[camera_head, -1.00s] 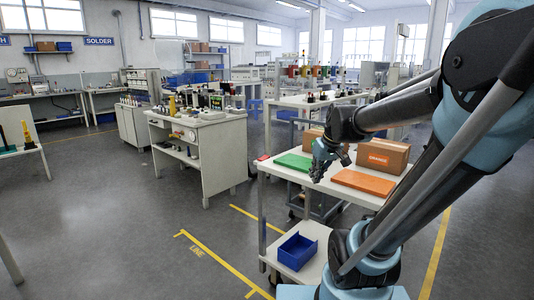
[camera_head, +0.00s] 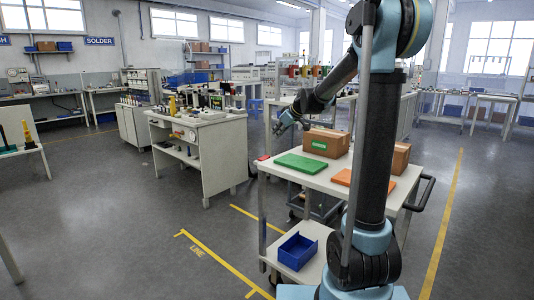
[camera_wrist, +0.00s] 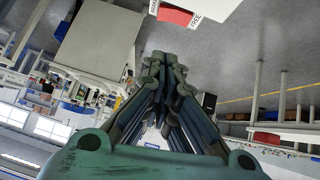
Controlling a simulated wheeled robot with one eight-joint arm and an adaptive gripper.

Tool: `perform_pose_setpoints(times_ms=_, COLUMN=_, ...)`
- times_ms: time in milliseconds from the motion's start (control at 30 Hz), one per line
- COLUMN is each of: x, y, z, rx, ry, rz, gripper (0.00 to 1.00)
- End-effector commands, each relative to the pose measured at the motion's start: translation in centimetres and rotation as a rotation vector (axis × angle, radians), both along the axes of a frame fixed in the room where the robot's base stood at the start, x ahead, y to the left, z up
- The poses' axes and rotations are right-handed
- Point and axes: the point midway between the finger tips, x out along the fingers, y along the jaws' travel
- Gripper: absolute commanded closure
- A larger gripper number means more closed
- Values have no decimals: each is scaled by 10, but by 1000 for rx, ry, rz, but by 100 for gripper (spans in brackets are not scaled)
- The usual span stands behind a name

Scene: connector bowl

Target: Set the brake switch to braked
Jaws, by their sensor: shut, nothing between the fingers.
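The brake switch (camera_head: 262,158) is a small red piece at the left corner of the white trolley top in the head view. In the wrist view the red piece (camera_wrist: 176,16) shows at the top edge, between a label reading FREE and another, partly cut off label. Its exact setting is too unclear to tell. My gripper (camera_head: 279,126) is raised above the trolley's far left side, up and to the right of the switch and apart from it. In the wrist view my gripper's fingers (camera_wrist: 165,62) are closed together with nothing between them.
The trolley top (camera_head: 284,176) carries a green pad (camera_head: 301,163), an orange pad (camera_head: 343,177) and cardboard boxes (camera_head: 325,143). A blue bin (camera_head: 297,251) sits on its lower shelf. A workbench (camera_head: 208,118) stands to the left, with open floor between.

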Motion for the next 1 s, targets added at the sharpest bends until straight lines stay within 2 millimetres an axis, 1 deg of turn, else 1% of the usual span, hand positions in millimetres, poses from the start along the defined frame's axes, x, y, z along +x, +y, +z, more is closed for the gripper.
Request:
perform_pose_setpoints(times_ms=100, x=4, y=2, z=0, rx=1, ry=-6, rz=5, gripper=100)
perform_pose_setpoints(times_ms=367, x=3, y=2, z=0, rx=1, ry=-5, rz=4, gripper=100)
perform_pose_setpoints(times_ms=533, x=7, y=5, z=-4, rx=0, ry=-5, rz=5, gripper=100)
perform_pose_setpoints(times_ms=667, x=14, y=12, z=-14, rx=0, ry=-5, rz=5, gripper=100)
perform_pose_setpoints(times_ms=1000, x=39, y=37, z=-49, rx=1, ry=-4, rz=5, gripper=100)
